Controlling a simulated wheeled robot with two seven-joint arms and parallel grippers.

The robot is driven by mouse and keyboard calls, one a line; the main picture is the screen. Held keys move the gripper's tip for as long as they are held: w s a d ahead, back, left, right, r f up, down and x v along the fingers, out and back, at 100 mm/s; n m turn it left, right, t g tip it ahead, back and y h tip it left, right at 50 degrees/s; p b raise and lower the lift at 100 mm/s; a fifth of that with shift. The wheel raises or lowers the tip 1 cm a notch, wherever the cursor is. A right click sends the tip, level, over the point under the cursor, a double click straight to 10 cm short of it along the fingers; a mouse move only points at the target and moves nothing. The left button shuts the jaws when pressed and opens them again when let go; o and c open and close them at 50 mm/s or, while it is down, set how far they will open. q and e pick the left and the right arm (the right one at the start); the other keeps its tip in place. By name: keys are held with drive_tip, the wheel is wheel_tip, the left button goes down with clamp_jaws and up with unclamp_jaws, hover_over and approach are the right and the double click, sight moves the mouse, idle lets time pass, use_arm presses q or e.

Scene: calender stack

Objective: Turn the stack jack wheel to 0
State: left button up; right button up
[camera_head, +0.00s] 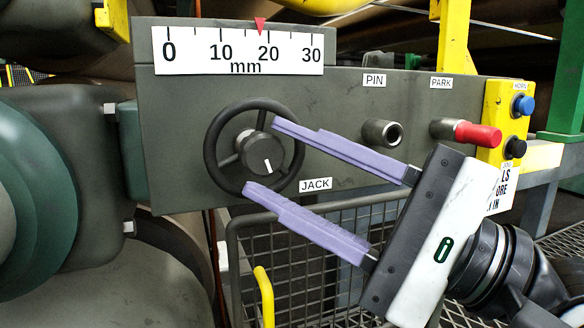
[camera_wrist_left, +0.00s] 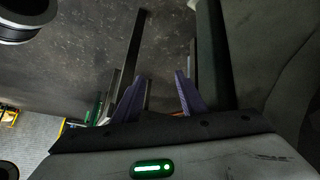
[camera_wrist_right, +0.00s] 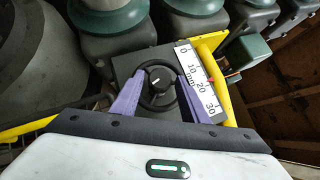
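The dark jack wheel (camera_head: 212,132) is on a grey panel, left of the JACK label; its hub has a white mark. On the mm scale (camera_head: 240,50) above, the red pointer (camera_head: 260,24) stands just below 20. My right gripper (camera_head: 262,156) is open, its purple fingers spread over the wheel's right side, tips at the upper and lower rim; I cannot tell whether they touch. In the right wrist view the wheel (camera_wrist_right: 146,76) sits between the fingers. My left gripper (camera_wrist_left: 160,88) is open with nothing visible between its fingers; it is outside the head view.
A PIN socket (camera_head: 382,133), a red PARK knob (camera_head: 478,135) and a yellow button box (camera_head: 507,120) sit right of the wheel. A wire mesh guard (camera_head: 300,250) with a yellow handle (camera_head: 264,295) stands below the panel. Large green rounded housings (camera_head: 60,180) are at the left.

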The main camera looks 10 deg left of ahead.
drive_tip(key=shift+o, duration=0.8)
use_arm(q)
drive_tip(key=shift+w+d+r+t+h+b, duration=0.3)
drive_tip(key=shift+d+r+b, duration=0.15)
drive_tip(key=shift+b, duration=0.2)
use_arm(e)
drive_tip(key=v, duration=1)
drive_tip(key=shift+d, duration=0.2)
use_arm(q)
drive_tip(key=shift+s, duration=0.1)
